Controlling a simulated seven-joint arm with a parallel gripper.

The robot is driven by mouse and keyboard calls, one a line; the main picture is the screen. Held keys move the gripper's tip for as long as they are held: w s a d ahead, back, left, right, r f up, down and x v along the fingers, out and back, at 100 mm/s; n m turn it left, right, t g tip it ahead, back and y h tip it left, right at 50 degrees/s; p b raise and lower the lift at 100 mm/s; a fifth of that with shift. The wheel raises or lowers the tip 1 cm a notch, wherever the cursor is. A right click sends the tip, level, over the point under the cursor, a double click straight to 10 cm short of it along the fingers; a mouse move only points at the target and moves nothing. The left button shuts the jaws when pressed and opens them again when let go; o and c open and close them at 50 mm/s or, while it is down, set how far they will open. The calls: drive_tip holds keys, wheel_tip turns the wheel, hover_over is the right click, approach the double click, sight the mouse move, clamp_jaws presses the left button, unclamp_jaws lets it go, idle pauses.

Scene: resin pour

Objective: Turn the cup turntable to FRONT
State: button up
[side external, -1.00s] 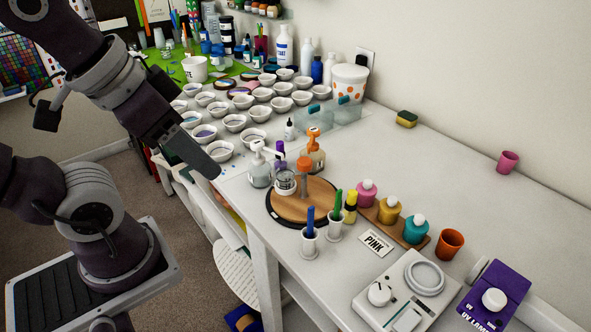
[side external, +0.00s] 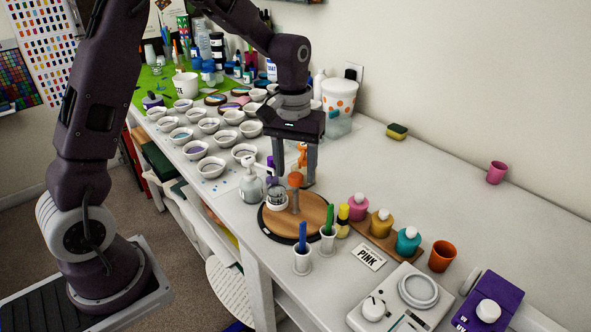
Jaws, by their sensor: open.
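The cup turntable (side external: 309,221) is a round wooden disc with a dark rim on the white table. A small metal-and-white cup (side external: 276,198) sits on its far left part. An orange-topped post (side external: 296,181) rises from the disc beside the cup. My gripper (side external: 293,182) points down above the far side of the turntable, its two grey fingers apart. The orange-topped post shows in front of or between the fingers; I cannot tell whether they touch it. No FRONT mark is readable.
A clear pump bottle (side external: 251,187) stands just left of the turntable. White holders with a blue pen (side external: 303,237) and a green pen (side external: 329,219) stand close in front. Bottles of pink, yellow and teal stand to the right, by a PINK card (side external: 369,256). Bowls fill the back left.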

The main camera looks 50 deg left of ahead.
drive_tip(key=shift+f, duration=0.4)
drive_tip(key=shift+c, duration=0.4)
clamp_jaws()
idle(0.8)
